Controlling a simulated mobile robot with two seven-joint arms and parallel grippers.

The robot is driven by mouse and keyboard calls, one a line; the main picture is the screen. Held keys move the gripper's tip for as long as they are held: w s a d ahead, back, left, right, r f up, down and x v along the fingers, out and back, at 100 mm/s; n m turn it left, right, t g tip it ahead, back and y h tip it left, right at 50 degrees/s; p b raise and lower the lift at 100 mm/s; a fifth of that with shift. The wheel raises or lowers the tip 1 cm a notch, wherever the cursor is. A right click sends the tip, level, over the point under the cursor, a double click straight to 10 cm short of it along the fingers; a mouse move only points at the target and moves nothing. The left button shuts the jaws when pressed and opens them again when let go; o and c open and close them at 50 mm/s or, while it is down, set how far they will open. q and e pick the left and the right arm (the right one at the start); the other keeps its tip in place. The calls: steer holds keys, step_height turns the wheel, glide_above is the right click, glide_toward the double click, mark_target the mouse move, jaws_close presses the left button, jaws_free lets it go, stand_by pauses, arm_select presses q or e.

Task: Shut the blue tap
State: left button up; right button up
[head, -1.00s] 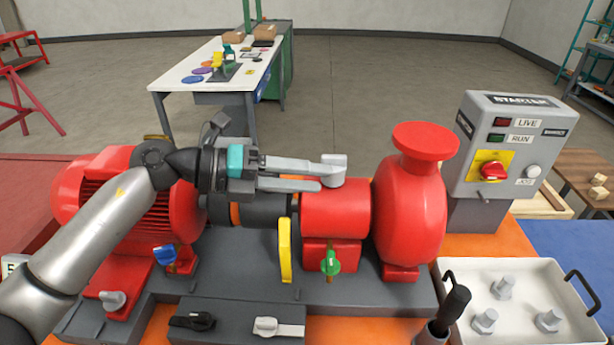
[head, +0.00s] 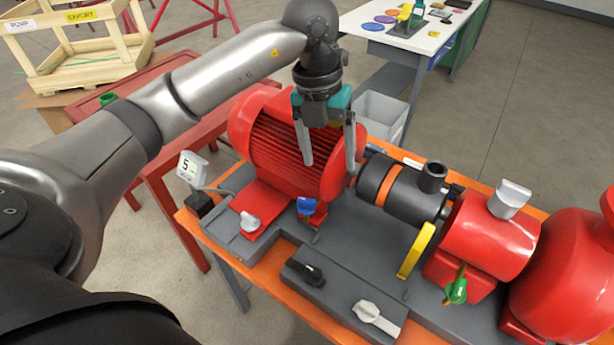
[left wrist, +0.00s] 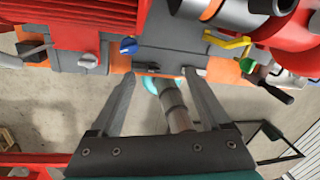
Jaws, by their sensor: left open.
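The blue tap (head: 306,207) sits low at the front of the red motor (head: 285,140), on a small red body on the grey base. Its handle also shows in the left wrist view (left wrist: 128,46); I cannot tell whether the tap is open or shut. My left gripper (head: 329,166) points down in front of the motor, above and slightly right of the tap. Its two fingers are apart with nothing between them, and it does not touch the tap. In the left wrist view the tap lies beyond the left fingertip. My right gripper is not in view.
A black handle (head: 305,272) and a light grey handle (head: 375,316) lie on the front block. A yellow lever (head: 416,251) and green tap (head: 457,290) are to the right. A grey knob (head: 249,222) and a gauge reading 5 (head: 192,167) stand left of the tap.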

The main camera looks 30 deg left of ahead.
mark_target(306, 199)
arm_select(q)
steer(key=a+n+y, duration=0.1)
steer(key=a+y, duration=0.1)
steer(key=a, duration=0.2)
step_height(306, 199, down, 14)
steer(key=shift+s+p, duration=0.1)
steer(key=shift+p, duration=0.4)
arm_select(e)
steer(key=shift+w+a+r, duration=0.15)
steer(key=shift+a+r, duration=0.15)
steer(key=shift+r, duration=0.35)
arm_select(q)
steer(key=shift+c, duration=0.2)
steer(key=shift+a, duration=0.1)
jaws_close()
steer(key=shift+m+b, duration=0.8)
steer(key=shift+m, duration=0.2)
steer(key=shift+m+b, duration=0.5)
steer(key=shift+m, duration=0.5)
steer(key=shift+r, duration=0.1)
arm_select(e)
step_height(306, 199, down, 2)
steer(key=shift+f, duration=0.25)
